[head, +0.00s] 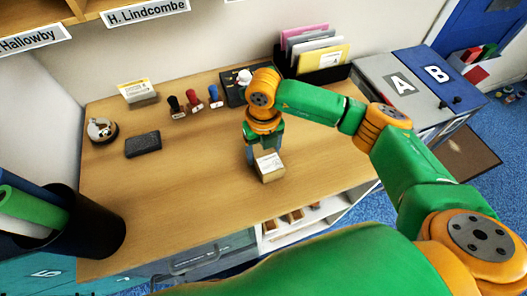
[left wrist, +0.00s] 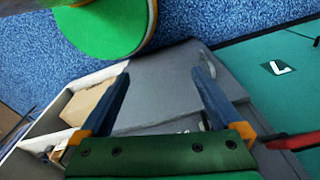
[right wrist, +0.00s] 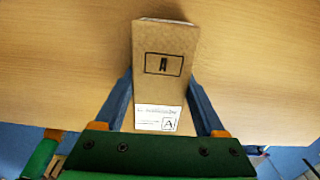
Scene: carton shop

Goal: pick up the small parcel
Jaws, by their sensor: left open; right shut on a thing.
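The small parcel (head: 269,168) is a brown cardboard box with a white label, on or just above the wooden table; I cannot tell if it touches. In the right wrist view the parcel (right wrist: 164,70) shows a dark printed mark and a label with a letter A. My right gripper (head: 253,157) comes from above and is shut on the parcel, with one blue finger on each side (right wrist: 159,98). My left gripper (left wrist: 163,85) is open and empty, away from the parcel, over the floor and grey drawers.
The table (head: 200,160) is clear around the parcel. Behind stand several stamps (head: 195,101), a card holder (head: 138,93) and a file rack (head: 312,58). A dark box (head: 143,144) lies at left. Lidded bins A (head: 375,85) and B (head: 462,65) stand at right.

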